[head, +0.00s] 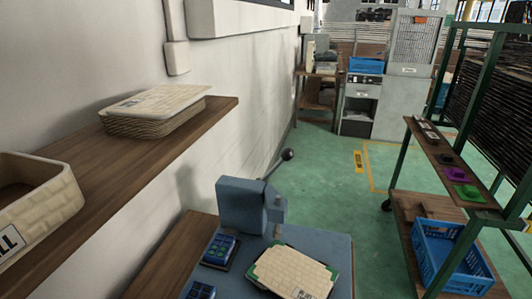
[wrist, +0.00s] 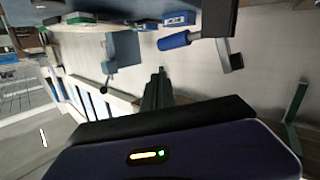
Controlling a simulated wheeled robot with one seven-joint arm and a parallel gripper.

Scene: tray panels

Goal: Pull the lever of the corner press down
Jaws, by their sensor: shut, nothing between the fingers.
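The corner press (head: 240,205) is a blue-grey block on a blue-grey bench top in the lower middle of the head view. Its lever (head: 275,166) slants up and to the right and ends in a dark round knob (head: 287,155). In the wrist view the picture is turned over, and a blue-grey block that looks like the press (wrist: 122,52) is left of the fingers, with a dark knob (wrist: 104,89) below it. My gripper (wrist: 160,72) is shut and empty, apart from the knob. The head view does not show my gripper.
A cream woven panel (head: 292,272) lies on the bench in front of the press, beside small blue parts (head: 221,249). A wooden wall shelf (head: 100,178) runs along the left. A green rack (head: 440,170) with a blue crate (head: 450,258) stands right. Green floor between is clear.

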